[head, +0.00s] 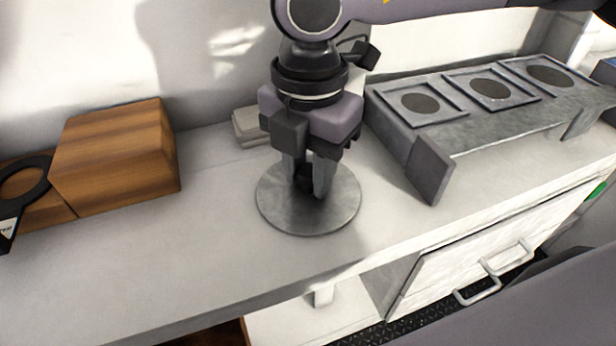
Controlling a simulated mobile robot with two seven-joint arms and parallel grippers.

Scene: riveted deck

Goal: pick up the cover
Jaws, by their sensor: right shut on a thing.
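The cover (285,217) is a round, flat grey metal disc with a dark knob in its middle. It is at the middle of the head view, low over the pale counter; I cannot tell whether it touches the counter. My right gripper (309,185) points down from above and is shut on the knob, which its fingers partly hide. My left gripper is not in view.
A metal stand (480,125) with several square recessed plates is at the right. A wooden block (115,155) and a dark ring-shaped tool (22,185) are at the left. A small pale block (248,128) lies behind my gripper. The counter's front left (150,270) is clear.

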